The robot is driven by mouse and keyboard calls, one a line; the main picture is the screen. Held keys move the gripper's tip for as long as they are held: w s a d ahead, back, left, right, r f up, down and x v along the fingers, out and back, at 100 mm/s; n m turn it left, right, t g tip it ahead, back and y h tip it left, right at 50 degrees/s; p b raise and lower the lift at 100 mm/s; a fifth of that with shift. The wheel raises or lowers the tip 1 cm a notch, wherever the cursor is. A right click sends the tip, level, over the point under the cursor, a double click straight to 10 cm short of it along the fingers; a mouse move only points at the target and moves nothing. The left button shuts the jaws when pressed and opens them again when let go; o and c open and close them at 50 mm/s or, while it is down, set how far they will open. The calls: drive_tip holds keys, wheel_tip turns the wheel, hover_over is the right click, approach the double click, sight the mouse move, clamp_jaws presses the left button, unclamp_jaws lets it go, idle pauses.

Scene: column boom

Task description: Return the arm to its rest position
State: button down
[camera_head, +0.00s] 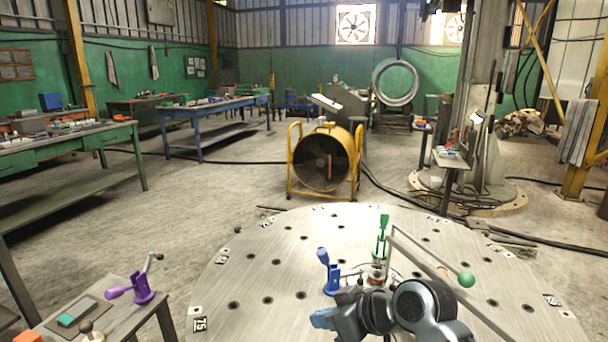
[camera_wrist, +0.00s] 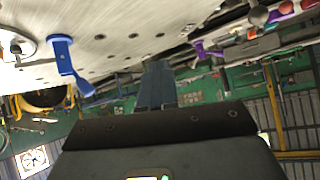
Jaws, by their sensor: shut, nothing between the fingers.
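My gripper (camera_head: 322,318) is over the near part of the round metal table (camera_head: 270,250), with its blue-grey fingers pointing left. My dark arm links are to its right, folded low at the bottom of the head view. In the wrist view the gripper (camera_wrist: 157,85) has its fingers together, with nothing between them. A blue toggle clamp (camera_head: 328,272) stands on the table just behind the gripper; it also shows in the wrist view (camera_wrist: 66,62). A green-handled clamp (camera_head: 382,238) stands farther back. The gripper looks apart from both; exact clearance is unclear.
A long bar with a green ball end (camera_head: 466,280) reaches over the table to the right of my arm. A side table at lower left bears a purple clamp (camera_head: 140,288). A yellow fan (camera_head: 324,160) stands beyond the table. Open floor lies to the left.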

drive_tip(key=s+f+m+t+h, duration=0.1)
drive_tip(key=s+f+m+t, duration=0.5)
drive_tip(key=s, duration=0.5)
drive_tip(key=s+d+f+m+h, duration=0.2)
drive_tip(key=s+d, duration=0.1)
drive_tip(key=s, duration=0.4)
drive_tip(key=s+d+f+m+h, duration=0.1)
drive_tip(key=s+d, duration=0.2)
drive_tip(key=s, duration=0.5)
drive_tip(key=s+d+r+t+h, duration=0.1)
drive_tip(key=s+d+r+h, duration=0.1)
drive_tip(key=s+d+r, duration=0.4)
drive_tip(key=s+d+r+t+h, duration=0.1)
drive_tip(key=s+d+r, duration=0.4)
drive_tip(key=s, duration=1)
wheel_tip(320, 180, up, 2)
drive_tip(key=shift+d+r+t+h, duration=0.25)
drive_tip(key=shift+d+t+h, duration=0.15)
drive_tip(key=shift+h, duration=0.2)
drive_tip(key=c, duration=1.8)
unclamp_jaws()
drive_tip(key=shift+s, duration=0.1)
